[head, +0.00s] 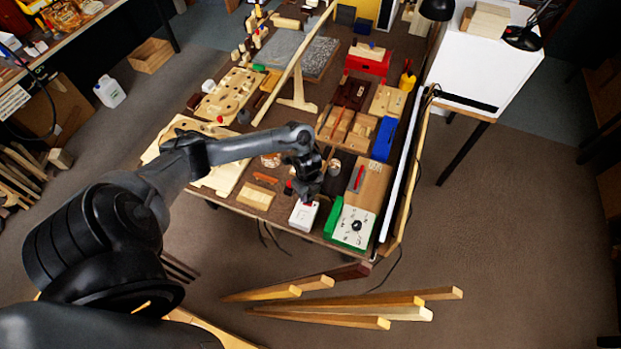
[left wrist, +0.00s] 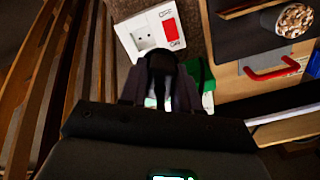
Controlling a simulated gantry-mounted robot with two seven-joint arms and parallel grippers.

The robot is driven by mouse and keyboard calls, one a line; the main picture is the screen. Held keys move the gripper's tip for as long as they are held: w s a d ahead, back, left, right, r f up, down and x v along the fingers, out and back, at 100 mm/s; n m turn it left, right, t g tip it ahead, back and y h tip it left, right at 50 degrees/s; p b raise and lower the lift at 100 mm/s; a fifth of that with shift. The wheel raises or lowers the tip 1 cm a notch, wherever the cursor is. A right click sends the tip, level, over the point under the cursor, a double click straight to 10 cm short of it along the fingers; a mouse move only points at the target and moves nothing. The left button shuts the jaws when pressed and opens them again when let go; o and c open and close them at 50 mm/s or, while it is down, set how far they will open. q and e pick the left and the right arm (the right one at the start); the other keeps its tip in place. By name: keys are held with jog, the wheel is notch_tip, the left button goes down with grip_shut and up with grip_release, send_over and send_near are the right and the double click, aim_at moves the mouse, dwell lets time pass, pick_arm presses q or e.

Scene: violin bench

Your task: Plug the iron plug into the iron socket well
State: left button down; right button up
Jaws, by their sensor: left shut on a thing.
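The white socket box (head: 303,214) stands near the front edge of the bench. In the left wrist view its round socket well (left wrist: 145,38) faces up, beside a red switch (left wrist: 170,30). My left gripper (head: 305,190) is just behind and above the box in the head view. In the left wrist view my left gripper (left wrist: 158,92) is shut on a dark thing (left wrist: 160,62), which looks like the iron plug. Its tip shows just below the box's edge and not over the well. The fingers hide part of it, and its prongs cannot be seen. My right gripper is not in view.
A white-topped unit with a black knob (head: 354,226) and a green side stands right of the socket box. A wooden box with a red handle (head: 358,178) lies behind it. A small wood block (head: 256,195) lies to the left. Long beams (head: 350,305) lie on the floor in front.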

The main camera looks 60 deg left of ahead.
pick_arm(q)
jog(key=shift+s+d+f, duration=0.15)
jog(key=shift+s+d, duration=0.05)
jog(key=shift+s, duration=0.3)
jog(key=shift+s+d+f, duration=0.15)
jog(key=shift+s+d, duration=0.05)
jog(key=shift+s, duration=0.3)
jog(key=shift+s+d+f+p, duration=0.1)
jog(key=shift+s+f+p, duration=0.2)
jog(key=shift+s, duration=0.15)
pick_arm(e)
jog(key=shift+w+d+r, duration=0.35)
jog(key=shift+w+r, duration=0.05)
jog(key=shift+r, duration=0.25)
pick_arm(q)
jog(key=shift+r, duration=0.1)
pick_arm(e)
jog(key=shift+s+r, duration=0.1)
pick_arm(q)
jog(key=shift+f+b, duration=1.95)
jog(key=shift+f, duration=0.95)
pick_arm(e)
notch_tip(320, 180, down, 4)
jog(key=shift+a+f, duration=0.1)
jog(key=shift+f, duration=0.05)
